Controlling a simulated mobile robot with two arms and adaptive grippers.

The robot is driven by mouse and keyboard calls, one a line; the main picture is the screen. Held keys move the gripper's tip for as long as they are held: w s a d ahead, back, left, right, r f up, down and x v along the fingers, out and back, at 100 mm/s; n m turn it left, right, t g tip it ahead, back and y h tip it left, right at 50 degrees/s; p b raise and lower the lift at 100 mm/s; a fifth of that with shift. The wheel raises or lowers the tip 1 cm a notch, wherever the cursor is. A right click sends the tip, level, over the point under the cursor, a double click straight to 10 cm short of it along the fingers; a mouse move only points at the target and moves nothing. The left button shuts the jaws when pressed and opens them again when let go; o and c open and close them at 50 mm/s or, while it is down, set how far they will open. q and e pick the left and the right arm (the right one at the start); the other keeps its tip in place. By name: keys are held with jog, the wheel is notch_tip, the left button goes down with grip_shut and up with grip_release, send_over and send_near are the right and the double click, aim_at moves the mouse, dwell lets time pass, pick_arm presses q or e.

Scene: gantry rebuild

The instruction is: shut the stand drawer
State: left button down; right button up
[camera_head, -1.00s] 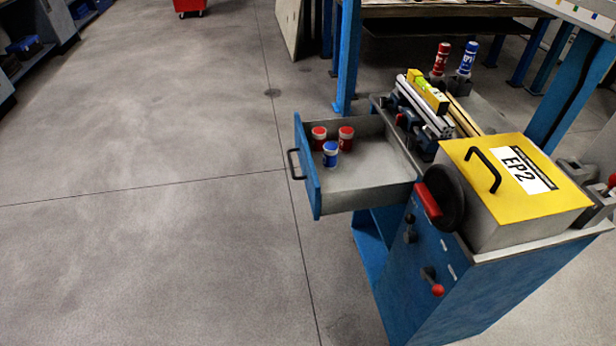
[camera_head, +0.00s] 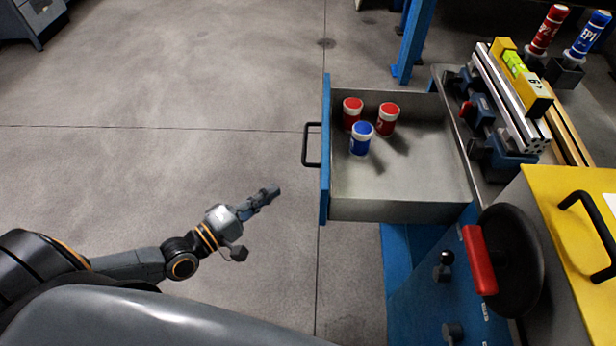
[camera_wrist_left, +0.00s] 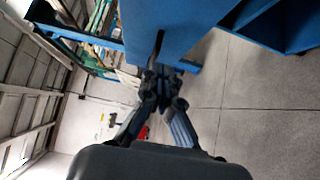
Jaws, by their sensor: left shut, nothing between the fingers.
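The stand drawer (camera_head: 400,210) is pulled out to the left from the blue stand (camera_head: 420,290). Its blue front panel (camera_head: 325,150) carries a black handle (camera_head: 306,145). Two red cans (camera_head: 352,112) (camera_head: 387,119) and one blue can (camera_head: 361,138) stand inside it. My left gripper (camera_head: 272,190) is shut and empty, left of the drawer front and apart from it, a little nearer than the handle. In the left wrist view the gripper (camera_wrist_left: 165,75) shows in front of a blue panel (camera_wrist_left: 175,25). My right gripper is not in view.
A yellow-topped unit (camera_head: 570,230) and a black handwheel with a red grip (camera_head: 480,260) sit on the stand at right. A vise with a level (camera_head: 510,100) is behind them. A blue table leg (camera_head: 413,45) stands behind the drawer.

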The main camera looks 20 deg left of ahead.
pick_arm(q)
jog(key=w+d+p, duration=0.1)
jog(key=w+d, duration=0.5)
jog(key=shift+w+d, duration=0.25)
jog(key=shift+w, duration=0.1)
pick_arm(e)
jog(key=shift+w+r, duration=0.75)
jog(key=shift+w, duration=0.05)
pick_arm(q)
jog(key=shift+d, duration=0.1)
